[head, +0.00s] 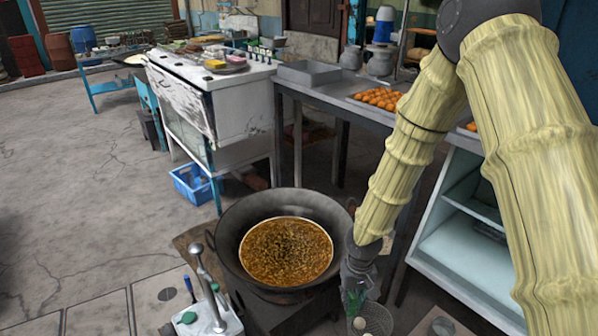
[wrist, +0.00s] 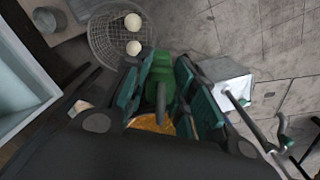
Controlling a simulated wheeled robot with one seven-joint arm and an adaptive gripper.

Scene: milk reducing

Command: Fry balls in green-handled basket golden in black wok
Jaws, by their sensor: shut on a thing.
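My gripper (head: 358,278) is shut on the green handle (wrist: 160,75) of the wire basket, seen between the green finger pads in the wrist view. The basket (head: 376,318) hangs at the bottom of the head view, to the right of the wok and apart from it. Pale, whitish balls (wrist: 133,22) lie in the basket; two show in the wrist view. The black wok (head: 232,222) stands in the head view's lower middle, holding brown bubbling oil (head: 286,251). In the wrist view the oil shows only as an orange patch (wrist: 152,123) behind the gripper.
A grey table (head: 335,92) behind the wok bears a tray of golden balls (head: 379,98). A white cabinet (head: 462,250) stands at right. A metal box with a lever (head: 207,318) is left of the wok. Open floor (head: 80,190) lies further left.

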